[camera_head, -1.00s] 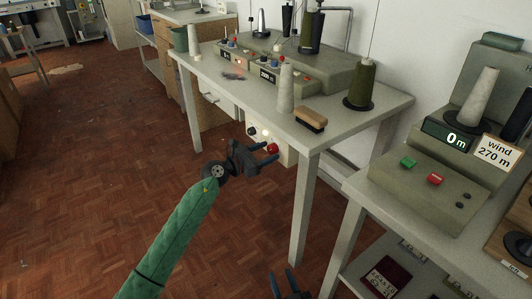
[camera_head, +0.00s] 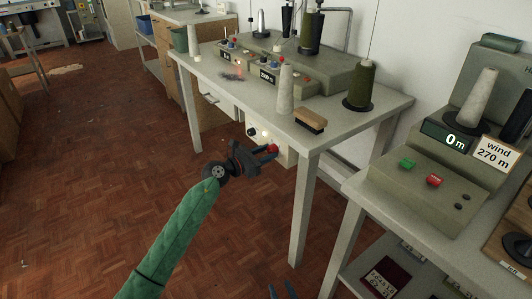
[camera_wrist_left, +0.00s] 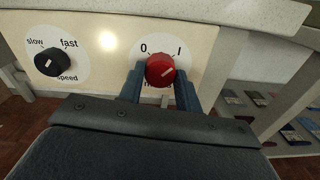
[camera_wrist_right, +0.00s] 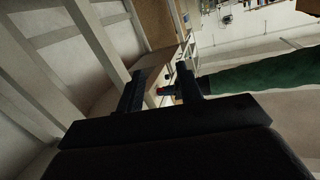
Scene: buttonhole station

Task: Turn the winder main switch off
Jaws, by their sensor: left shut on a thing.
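The red rotary switch (camera_wrist_left: 160,70) sits on a cream panel (camera_wrist_left: 205,38) between the marks 0 at left and I at right. Its white pointer line slants up to the right, toward I. The red switch also shows in the head view (camera_head: 272,148), under the front of the near table. My left gripper (camera_head: 268,153) is shut on it, with one finger on each side in the left wrist view. The fingers hide part of the label below. My right gripper (camera_wrist_right: 160,90) is open and empty, low at the bottom edge of the head view.
A black speed knob (camera_wrist_left: 48,60) is left of the switch. The table (camera_head: 225,80) above carries cones, a brush (camera_head: 310,120) and a machine. At right, another table holds a winder unit (camera_head: 415,185) with green and red buttons. The floor at left is open.

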